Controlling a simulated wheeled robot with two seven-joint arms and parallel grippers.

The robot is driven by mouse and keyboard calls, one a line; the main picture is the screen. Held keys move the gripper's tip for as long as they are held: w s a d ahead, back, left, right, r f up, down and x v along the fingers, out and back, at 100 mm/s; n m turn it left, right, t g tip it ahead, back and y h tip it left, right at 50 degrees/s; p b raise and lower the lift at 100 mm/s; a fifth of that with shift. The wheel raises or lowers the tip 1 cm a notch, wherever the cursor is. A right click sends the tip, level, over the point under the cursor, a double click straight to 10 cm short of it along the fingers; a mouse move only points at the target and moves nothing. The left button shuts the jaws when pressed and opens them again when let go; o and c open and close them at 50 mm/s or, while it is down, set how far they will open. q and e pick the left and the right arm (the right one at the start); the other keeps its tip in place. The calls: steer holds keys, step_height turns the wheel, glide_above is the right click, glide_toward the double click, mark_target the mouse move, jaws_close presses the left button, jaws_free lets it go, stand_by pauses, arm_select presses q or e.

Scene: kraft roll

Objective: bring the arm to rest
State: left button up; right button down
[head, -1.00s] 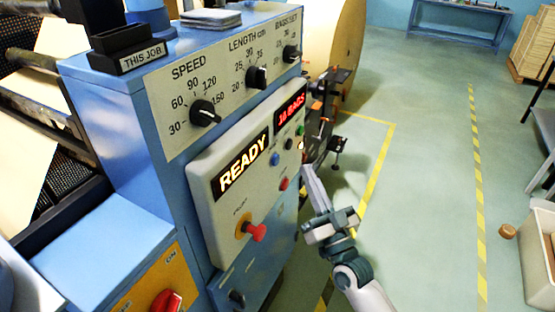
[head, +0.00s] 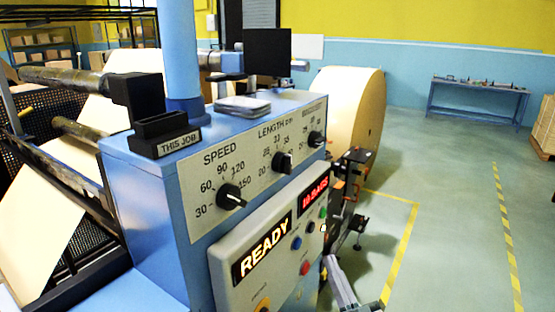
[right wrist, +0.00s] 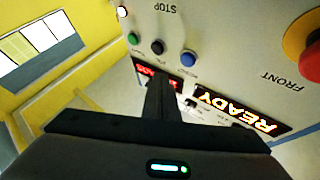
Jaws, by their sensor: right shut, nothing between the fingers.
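My right gripper (head: 338,276) shows at the bottom of the head view, beside the right edge of the machine's control panel (head: 226,263). It is shut and empty. In the right wrist view its closed fingers (right wrist: 160,98) point toward the panel's buttons and displays. I cannot tell the exact gap to the panel. The panel shows a lit READY display (head: 263,246) and a red display reading 10 BAGS (head: 313,195). Blue (head: 297,243), red (head: 305,268), black and green buttons sit beside them. My left gripper is out of view.
The blue machine cabinet (head: 150,215) carries SPEED (head: 231,196) and LENGTH dials and a THIS JOB holder (head: 166,135). A large kraft roll (head: 345,105) stands behind it. Open floor with yellow lines lies to the right; a blue table (head: 478,95) stands at the back.

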steer(key=s+d+f+g+h+b, duration=0.15)
steer(key=f+g, duration=0.25)
steer(key=f, duration=1.5)
steer(key=s+d+f+g+h+b, duration=0.1)
steer(key=s+d+f+g+h, duration=0.2)
steer(key=f, duration=1.7)
steer(key=s+d+f+g, duration=0.1)
steer(key=s+f+g, duration=0.2)
steer(key=s+f, duration=0.55)
steer(key=s+d+f+g, duration=0.1)
steer(key=s+f+g, duration=0.35)
steer(key=f, duration=0.75)
steer(key=s+d+f+g+h, duration=0.1)
steer(key=s+f, duration=0.5)
steer(key=s, duration=0.6)
steer(key=s+d+f+n+g+b, duration=0.1)
steer(key=s+f, duration=0.5)
steer(key=s, duration=0.7)
steer(key=s+d+f+g+h+b, duration=0.1)
steer(key=s+d+f+g, duration=0.2)
steer(key=s, duration=1)
step_height(320, 180, down, 3)
steer(key=shift+f+g+h, duration=0.2)
steer(key=shift+g+h, duration=0.15)
steer(key=shift+g, duration=0.5)
steer(key=shift+w+n, duration=0.2)
steer(key=shift+n, duration=0.1)
